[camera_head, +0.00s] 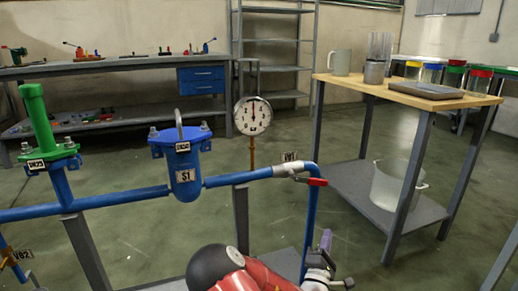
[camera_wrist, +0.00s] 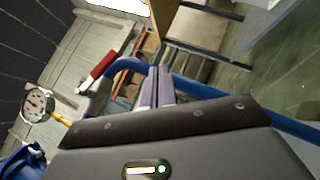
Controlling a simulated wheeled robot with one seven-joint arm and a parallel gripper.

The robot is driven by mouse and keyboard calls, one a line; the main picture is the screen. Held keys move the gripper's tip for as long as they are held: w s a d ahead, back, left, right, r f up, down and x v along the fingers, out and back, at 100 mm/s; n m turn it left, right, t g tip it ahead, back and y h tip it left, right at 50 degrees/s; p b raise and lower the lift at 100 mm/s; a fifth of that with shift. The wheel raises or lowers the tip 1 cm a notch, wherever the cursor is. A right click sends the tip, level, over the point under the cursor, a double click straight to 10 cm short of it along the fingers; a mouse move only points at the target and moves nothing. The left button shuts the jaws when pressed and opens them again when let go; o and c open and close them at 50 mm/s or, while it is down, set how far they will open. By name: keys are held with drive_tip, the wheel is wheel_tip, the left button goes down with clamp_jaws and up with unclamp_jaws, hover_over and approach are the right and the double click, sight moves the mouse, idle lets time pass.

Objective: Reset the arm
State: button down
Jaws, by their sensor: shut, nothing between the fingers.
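My gripper (camera_wrist: 158,74) shows in the wrist view with its two purple-grey fingers side by side, shut and empty. In the head view its fingertips (camera_head: 326,238) show low, just right of the vertical part of the blue pipe (camera_head: 309,225). My red arm is at the bottom centre of that view. The red valve handle (camera_head: 316,182) sits at the pipe's upper right corner; it also shows left of my fingers in the wrist view (camera_wrist: 103,67). I cannot tell whether the fingers touch the pipe.
A blue strainer (camera_head: 184,165) marked S1, a green-topped fitting (camera_head: 40,130) and a round gauge (camera_head: 253,116) stand along the pipe. Open floor lies between the pipework and the back bench.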

drive_tip(key=s+a+r+m+g+y+p, duration=0.3)
drive_tip(key=s+r+m+g+y, duration=0.25)
drive_tip(key=r+m, duration=0.2)
drive_tip(key=s+a+r+m+g+y+p, duration=0.35)
drive_tip(key=s+r+m+g+y, duration=0.2)
drive_tip(key=m, duration=0.25)
drive_tip(key=s+r+g+p, duration=0.1)
drive_tip(key=s+r, duration=0.2)
drive_tip(key=s, duration=0.4)
drive_tip(key=s+r+m+g+h, duration=0.1)
drive_tip(key=s+r, duration=0.2)
drive_tip(key=s, duration=0.4)
drive_tip(key=s+a+r+m+g+p, duration=0.1)
drive_tip(key=s+r, duration=0.2)
drive_tip(key=s, duration=0.4)
drive_tip(key=shift+s+r+g+p, duration=0.2)
drive_tip(key=shift+r+g+p, duration=0.1)
drive_tip(key=shift+r+g, duration=0.1)
